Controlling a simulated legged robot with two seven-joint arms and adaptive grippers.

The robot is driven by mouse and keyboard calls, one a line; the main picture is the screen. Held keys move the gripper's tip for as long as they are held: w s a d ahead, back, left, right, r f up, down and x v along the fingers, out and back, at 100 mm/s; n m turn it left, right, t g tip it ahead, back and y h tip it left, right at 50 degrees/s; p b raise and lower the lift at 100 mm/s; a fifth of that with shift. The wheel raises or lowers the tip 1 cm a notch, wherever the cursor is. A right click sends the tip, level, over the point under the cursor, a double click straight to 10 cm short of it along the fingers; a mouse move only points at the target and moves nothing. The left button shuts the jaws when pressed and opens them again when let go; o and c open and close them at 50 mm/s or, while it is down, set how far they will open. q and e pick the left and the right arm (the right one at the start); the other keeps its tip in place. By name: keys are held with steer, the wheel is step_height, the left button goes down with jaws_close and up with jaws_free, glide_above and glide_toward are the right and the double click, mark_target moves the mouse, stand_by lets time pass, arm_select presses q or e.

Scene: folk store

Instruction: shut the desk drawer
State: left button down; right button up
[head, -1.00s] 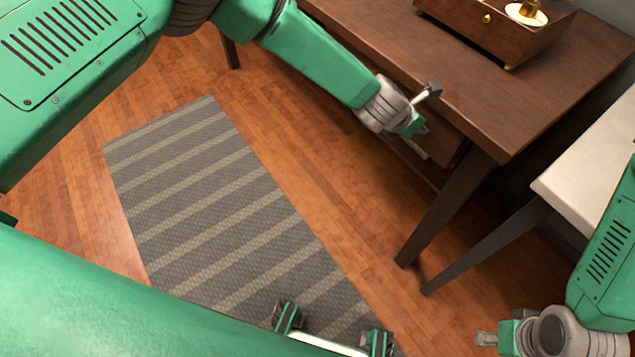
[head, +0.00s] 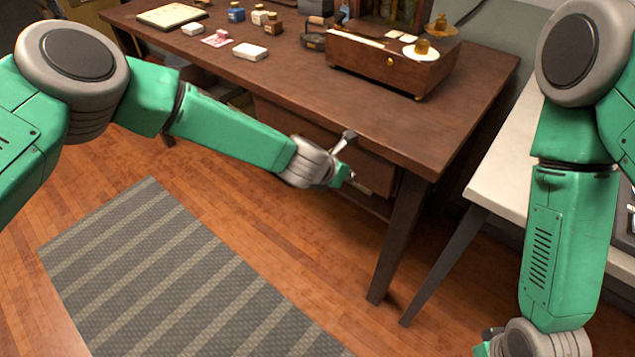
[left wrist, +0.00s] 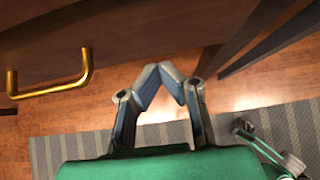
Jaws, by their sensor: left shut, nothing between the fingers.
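The brown wooden desk (head: 455,130) stands across the upper middle of the head view. Its dark drawer front (head: 376,165) shows under the top's front edge, partly hidden by my left arm. I cannot tell how far out the drawer is. In the left wrist view, the wooden front (left wrist: 130,45) crosses the top, with a brass bar handle (left wrist: 48,91) at left. My left gripper (head: 347,168) is at the drawer's right part; in its wrist view (left wrist: 171,70) the fingertips meet, empty, right of the handle. My right gripper (head: 487,347) is mostly cut off at the bottom.
A wooden box (head: 375,65) with a brass knob, small bottles (head: 258,15) and cards sit on the desk. A white table (head: 500,185) stands at right. A striped grey rug (head: 150,265) lies on the open wooden floor in front.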

arm_select(q)
steer(key=v, duration=1)
steer(key=s+a+f+m+g+y, duration=0.1)
steer(key=s+a+f+m+g, duration=0.1)
steer(key=s+a+f+m, duration=0.45)
steer(key=s+a+f+m+g+y, duration=0.1)
steer(key=s+a+f+m, duration=0.3)
steer(key=s+f+m, duration=0.45)
steer(key=s+a+m+g+y, duration=0.3)
steer(key=s+a+m, duration=1)
steer(key=s+a, duration=0.6)
steer(key=shift+s+r+m+y+p, duration=0.25)
steer(key=shift+s+m+y+p, duration=0.05)
steer(key=shift+s+m+p, duration=0.15)
steer(key=shift+w, duration=0.1)
